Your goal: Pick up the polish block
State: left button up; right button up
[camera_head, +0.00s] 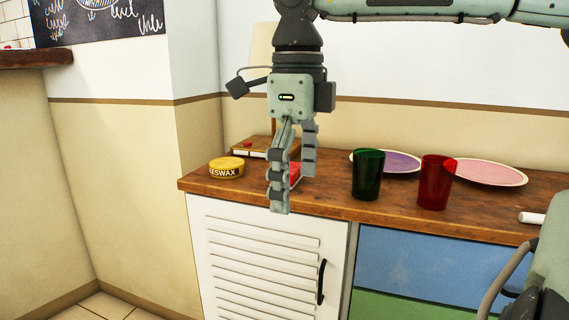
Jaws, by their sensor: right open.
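A round yellow tin labelled BEESWAX (227,167) lies flat on the wooden counter near its left end. A small red item (295,174) sits on the counter behind my right gripper's fingers, mostly hidden by them. I cannot tell for certain which of these is the polish block. My right gripper (293,184) hangs pointing down, open, over the front part of the counter, to the right of the tin and apart from it. Nothing shows held between its fingers. My left gripper is not in view.
On the wooden counter (395,210), a green cup (368,174) and a red cup (436,182) stand right of the gripper, with a purple plate (402,162) and a pink plate (490,172) behind. A book-like box (248,149) lies behind the tin. A white object (531,218) lies far right.

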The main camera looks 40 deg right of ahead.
aim_at(294, 172)
jog(key=i+l, duration=0.7)
jog(key=l, duration=0.15)
